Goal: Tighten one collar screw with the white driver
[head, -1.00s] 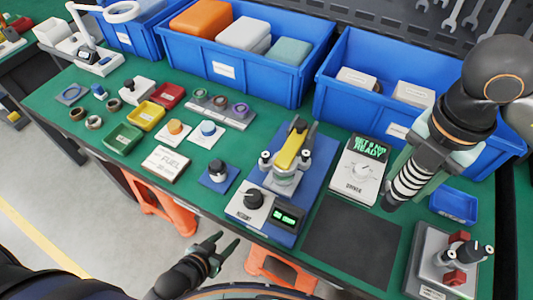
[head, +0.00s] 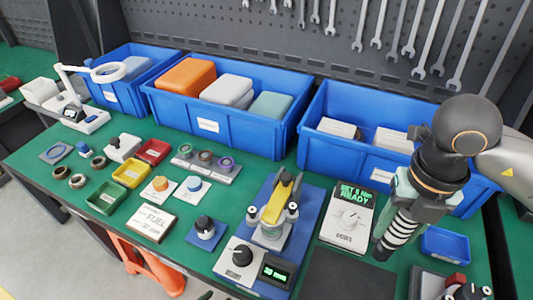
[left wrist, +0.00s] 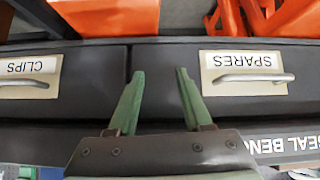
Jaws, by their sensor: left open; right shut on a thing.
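My right gripper (head: 400,190) is shut on a black-and-white striped driver (head: 398,232). The driver hangs nearly upright, its lower end over the bench right of the torque box (head: 347,217), whose screen reads "SET 8 Nm READY". The test fixture with a yellow clamp lever (head: 284,193) stands on a blue plate (head: 305,220), left of that box and apart from the driver. Small black-topped posts flank the clamp; the collar screws are too small to tell. My left gripper (left wrist: 158,92) is open and empty in the left wrist view, facing the bench drawers.
A dark mat (head: 345,278) lies in front of the torque box. A small blue tray (head: 445,244) is right of the driver. Large blue bins (head: 228,125) line the back. Drawers labelled CLIPS (left wrist: 28,66) and SPARES (left wrist: 245,75) face my left gripper.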

